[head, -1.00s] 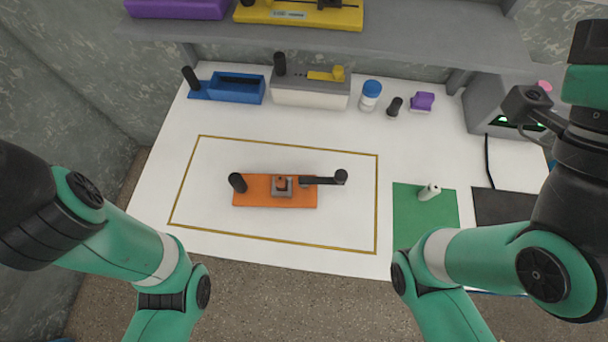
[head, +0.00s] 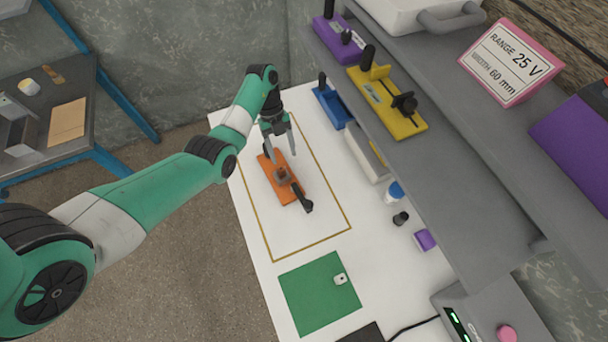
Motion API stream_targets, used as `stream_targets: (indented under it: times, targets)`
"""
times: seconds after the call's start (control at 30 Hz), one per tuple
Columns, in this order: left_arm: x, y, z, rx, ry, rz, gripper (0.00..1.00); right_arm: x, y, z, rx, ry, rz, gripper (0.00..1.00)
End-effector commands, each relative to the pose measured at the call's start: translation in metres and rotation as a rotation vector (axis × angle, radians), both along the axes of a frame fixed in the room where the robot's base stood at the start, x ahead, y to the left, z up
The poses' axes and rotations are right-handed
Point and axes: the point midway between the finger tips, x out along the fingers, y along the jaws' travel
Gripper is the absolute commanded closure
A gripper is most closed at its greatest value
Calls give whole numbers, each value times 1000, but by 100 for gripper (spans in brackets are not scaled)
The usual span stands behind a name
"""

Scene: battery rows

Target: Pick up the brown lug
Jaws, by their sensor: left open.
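The brown lug (head: 281,173) is small and sits on a grey block in the middle of the orange fixture (head: 267,165), which has a black lever (head: 301,197) at its near end. My left gripper (head: 281,153) is open above the far end of the fixture, its fingers pointing down. The fingers appear apart from the lug, with nothing visible between them. The gripper hides part of the fixture's far end. My right gripper is out of view.
A yellow outline (head: 335,208) on the white table surrounds the fixture. A green mat (head: 312,300) holds a small white item (head: 340,279).

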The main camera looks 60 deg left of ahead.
Motion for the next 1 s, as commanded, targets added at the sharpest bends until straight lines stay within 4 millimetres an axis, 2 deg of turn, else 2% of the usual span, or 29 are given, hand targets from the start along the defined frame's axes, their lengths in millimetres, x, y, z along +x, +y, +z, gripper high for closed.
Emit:
stream_targets:
  times: [0.03,0.1,0.27,0.37,0.53,0.67,0.87,1.0]
  targets:
    - [-6,11,12,1,-2,29,35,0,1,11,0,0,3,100]
    - [-12,19,14,1,-2,51,35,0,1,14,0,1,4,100]
    - [-13,21,10,1,-5,60,35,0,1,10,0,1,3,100]
    - [-13,18,-1,1,-6,58,35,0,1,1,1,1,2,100]
    - [-12,5,-34,2,-7,56,35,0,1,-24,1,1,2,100]
    - [-12,-2,-46,1,-6,57,35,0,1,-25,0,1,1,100]
    - [-11,-4,-52,2,-7,57,35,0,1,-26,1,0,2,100]
    - [-10,-9,-75,0,-5,57,35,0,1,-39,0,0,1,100]
